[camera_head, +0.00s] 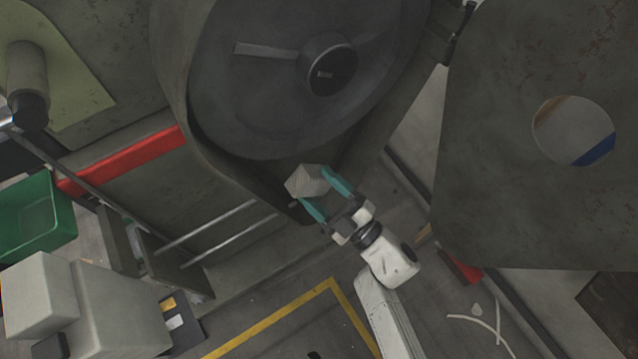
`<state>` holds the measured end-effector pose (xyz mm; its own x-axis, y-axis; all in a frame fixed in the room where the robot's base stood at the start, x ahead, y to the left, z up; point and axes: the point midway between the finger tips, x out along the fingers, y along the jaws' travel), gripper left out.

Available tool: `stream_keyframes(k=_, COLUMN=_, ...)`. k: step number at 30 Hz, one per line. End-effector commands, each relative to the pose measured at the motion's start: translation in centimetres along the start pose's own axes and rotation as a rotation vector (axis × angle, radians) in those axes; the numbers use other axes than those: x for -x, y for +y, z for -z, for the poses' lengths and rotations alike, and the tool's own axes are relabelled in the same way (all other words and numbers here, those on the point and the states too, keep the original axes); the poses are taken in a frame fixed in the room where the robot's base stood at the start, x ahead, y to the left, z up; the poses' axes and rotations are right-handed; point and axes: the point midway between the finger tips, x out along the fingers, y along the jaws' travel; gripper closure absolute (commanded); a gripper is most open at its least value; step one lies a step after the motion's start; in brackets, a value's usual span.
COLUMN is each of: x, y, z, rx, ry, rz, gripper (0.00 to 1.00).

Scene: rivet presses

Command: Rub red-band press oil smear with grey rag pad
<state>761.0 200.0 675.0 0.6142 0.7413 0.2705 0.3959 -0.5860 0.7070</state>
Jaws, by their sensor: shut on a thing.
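The red-band press (225,215) fills the upper middle, with a red band (125,162) along its side at left and a large dark round wheel (270,85) on it. My gripper (314,186) has teal fingers and is shut on the grey rag pad (302,180), a pale block. The pad is just below the wheel's lower edge, in front of the dark housing. I cannot tell whether it touches the housing. I cannot make out the oil smear with certainty; the wheel has only a faint rounded mark below its hub.
A dark panel with a round hole (520,215) stands at right. A green bin (35,218) and pale boxes (115,310) are at lower left, near two metal rods (220,232). A yellow floor line (270,318) crosses open floor at the bottom. White strips (490,320) lie at lower right.

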Motion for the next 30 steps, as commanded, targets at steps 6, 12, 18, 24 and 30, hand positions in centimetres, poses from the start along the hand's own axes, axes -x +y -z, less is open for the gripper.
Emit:
stream_keyframes(k=6, x=0.3, y=0.0, z=0.2, rx=0.000, ry=0.000, rz=0.000, gripper=0.55)
stream_keyframes(k=12, x=1.7, y=0.1, z=0.8, rx=-0.001, ry=-0.001, rz=0.001, gripper=0.55)
stream_keyframes(k=18, x=2.8, y=0.1, z=1.2, rx=0.001, ry=0.001, rz=0.000, gripper=0.55)
stream_keyframes(k=24, x=2.8, y=0.0, z=1.2, rx=0.001, ry=0.001, rz=0.000, gripper=0.55)
stream_keyframes(k=30, x=2.7, y=0.0, z=1.2, rx=0.000, ry=0.001, rz=0.000, gripper=0.55)
